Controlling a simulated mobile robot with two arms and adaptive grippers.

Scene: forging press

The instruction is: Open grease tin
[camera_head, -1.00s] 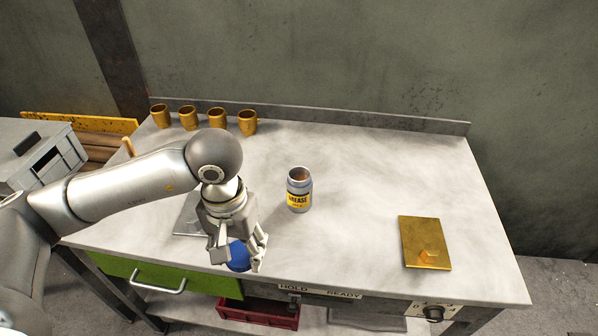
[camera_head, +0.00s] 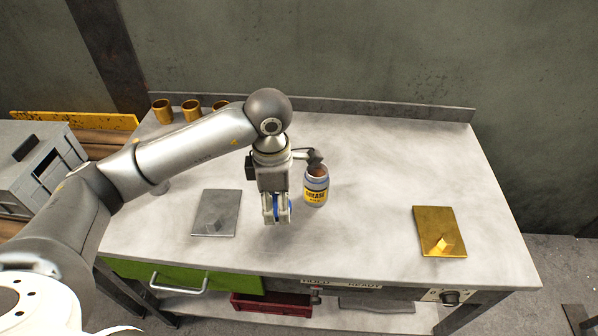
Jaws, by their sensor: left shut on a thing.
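The grease tin (camera_head: 315,191) stands upright on the workbench, grey-blue with a yellow label. Its top is open and brown content shows inside. My left gripper (camera_head: 276,216) points down just left of the tin. It is shut on a blue lid (camera_head: 275,203), which shows only partly between the fingers. The lid is apart from the tin. A dark part of the gripper overlaps the tin's rim in the picture; I cannot tell whether they touch. My right gripper is not in view.
A grey plate (camera_head: 208,220) lies left of the gripper, a brass plate (camera_head: 440,221) at the right. Brass mugs (camera_head: 191,110) stand at the back left, partly behind my arm. The bench (camera_head: 380,180) is clear between tin and brass plate.

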